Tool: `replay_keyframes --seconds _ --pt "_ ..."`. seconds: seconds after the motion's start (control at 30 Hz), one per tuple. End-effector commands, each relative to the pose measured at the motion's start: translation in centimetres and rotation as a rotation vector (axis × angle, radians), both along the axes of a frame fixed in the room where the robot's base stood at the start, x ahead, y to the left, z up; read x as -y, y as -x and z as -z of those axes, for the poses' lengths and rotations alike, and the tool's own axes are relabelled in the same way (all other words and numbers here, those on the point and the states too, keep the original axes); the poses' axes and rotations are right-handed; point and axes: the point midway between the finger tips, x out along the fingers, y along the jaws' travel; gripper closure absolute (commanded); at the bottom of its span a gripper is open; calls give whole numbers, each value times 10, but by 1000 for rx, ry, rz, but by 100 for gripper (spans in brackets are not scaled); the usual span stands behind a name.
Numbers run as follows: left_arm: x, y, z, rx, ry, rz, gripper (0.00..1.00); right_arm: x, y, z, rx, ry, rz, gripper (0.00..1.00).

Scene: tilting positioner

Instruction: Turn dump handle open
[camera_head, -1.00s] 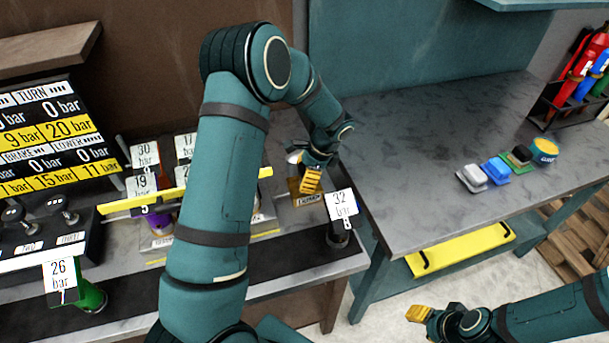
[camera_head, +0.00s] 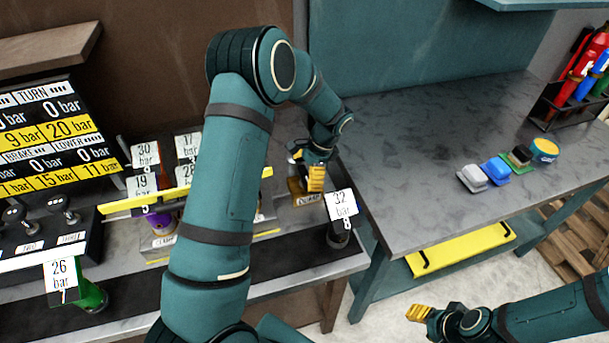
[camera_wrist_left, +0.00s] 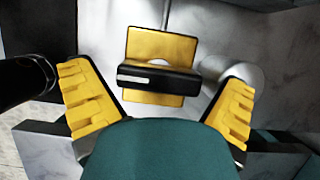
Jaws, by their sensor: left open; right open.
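The dump block (camera_head: 300,198), yellow-brown with a partly hidden label, stands at the right end of the left bench. My left gripper (camera_head: 315,176) is over it and hides its upper part. In the left wrist view, a black bar with a pale mark, which looks like the handle (camera_wrist_left: 158,80), lies across a yellow plate (camera_wrist_left: 160,46). The open fingers of my left gripper (camera_wrist_left: 156,92) stand on either side of it, with a visible gap to each. My right gripper (camera_head: 420,313) is open and empty, low at the right, away from the benches.
A dark fitting with a "32 bar" tag (camera_head: 342,203) stands close right of the dump block. Several tagged fittings and a yellow rail (camera_head: 135,203) lie to the left, partly behind my left arm. The grey table (camera_head: 410,150) is largely clear, with small blocks at its right.

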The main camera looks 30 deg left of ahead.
Motion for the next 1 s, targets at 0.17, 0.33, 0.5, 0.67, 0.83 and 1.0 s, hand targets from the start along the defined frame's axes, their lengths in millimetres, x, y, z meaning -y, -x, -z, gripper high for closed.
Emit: replay_keyframes --seconds 0.17,0.33,0.5,0.67,0.83,1.0 --pt "6 -9 -25 6 0 2 0 0 0 0 0 0 0 53" --pt "14 -19 -58 5 0 -1 0 0 0 0 0 0 0 53" --pt "22 -27 -86 3 1 -1 0 0 0 0 0 0 0 53" --pt "25 -32 -101 1 0 -3 0 0 0 0 0 0 0 53" --pt "27 -33 -107 0 0 -2 0 0 0 0 0 0 0 53" --pt "27 -33 -107 -1 1 -3 0 0 0 0 0 0 0 53"
